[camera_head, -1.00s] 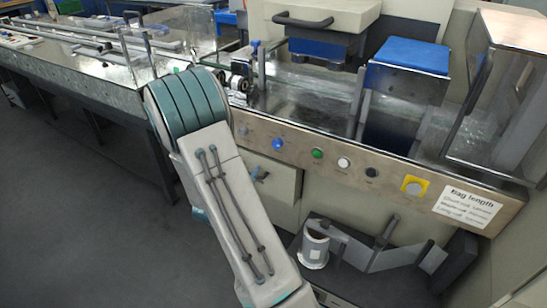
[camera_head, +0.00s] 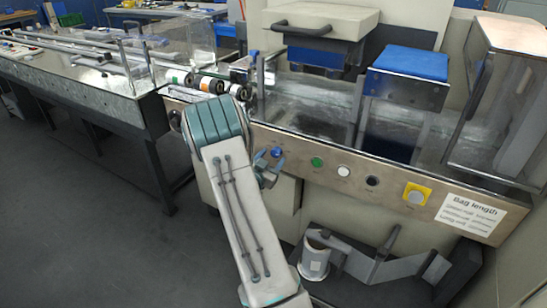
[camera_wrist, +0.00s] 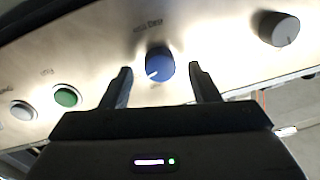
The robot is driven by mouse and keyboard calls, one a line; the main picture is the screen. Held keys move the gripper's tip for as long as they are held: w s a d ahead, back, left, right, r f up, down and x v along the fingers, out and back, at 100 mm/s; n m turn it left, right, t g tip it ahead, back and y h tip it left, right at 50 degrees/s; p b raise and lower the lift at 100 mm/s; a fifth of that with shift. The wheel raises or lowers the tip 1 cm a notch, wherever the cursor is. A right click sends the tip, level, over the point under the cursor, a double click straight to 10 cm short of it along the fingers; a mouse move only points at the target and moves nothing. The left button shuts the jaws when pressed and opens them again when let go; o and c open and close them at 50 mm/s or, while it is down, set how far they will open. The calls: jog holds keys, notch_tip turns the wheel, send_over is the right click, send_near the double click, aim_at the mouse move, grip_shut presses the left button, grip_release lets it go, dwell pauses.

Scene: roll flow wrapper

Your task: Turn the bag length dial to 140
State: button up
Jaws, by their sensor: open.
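A blue dial (camera_head: 277,152) with a white pointer mark sits on the metal front panel. In the wrist view the blue dial (camera_wrist: 160,63) lies between my two fingertips, its mark toward the lower left. A small label beside it is upside down and too blurred to read. My gripper (camera_head: 267,166) is open in front of the panel at this dial; it also shows in the wrist view (camera_wrist: 160,75). I cannot tell whether the fingers touch the dial.
Right of the blue dial are a green button (camera_head: 317,162), a white button (camera_head: 344,171), a black knob (camera_head: 372,181) and a yellow-backed button (camera_head: 416,195). A "Bag length" placard (camera_head: 470,213) follows. A roll (camera_head: 314,262) and bent bracket stand below the panel.

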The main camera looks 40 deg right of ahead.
jog(key=shift+x, duration=0.8)
jog(key=c, duration=1)
jog(key=shift+o, duration=0.2)
